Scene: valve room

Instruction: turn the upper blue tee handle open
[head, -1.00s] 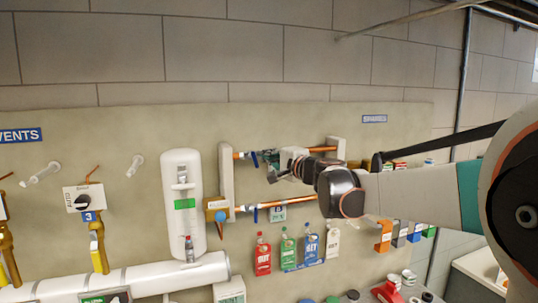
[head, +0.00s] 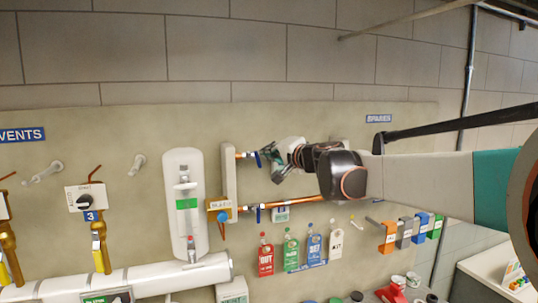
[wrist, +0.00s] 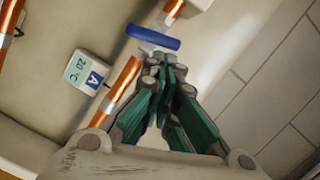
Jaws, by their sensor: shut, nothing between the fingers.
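The upper blue tee handle (head: 257,159) sits on the upper copper pipe, near its left end in the head view. It shows as a blue bar across the pipe's line in the wrist view (wrist: 153,38). My gripper (head: 269,154) is just right of it, and its fingers are closed together with nothing between them. In the wrist view the fingertips (wrist: 162,62) lie just below the bar; I cannot tell whether they touch it. My gripper and wrist hide most of the upper pipe in the head view.
A lower copper pipe (head: 295,203) with another blue handle (head: 258,214) runs below. A small display marked A (wrist: 87,72) is beside the pipe. Several coloured tags (head: 290,253) hang below.

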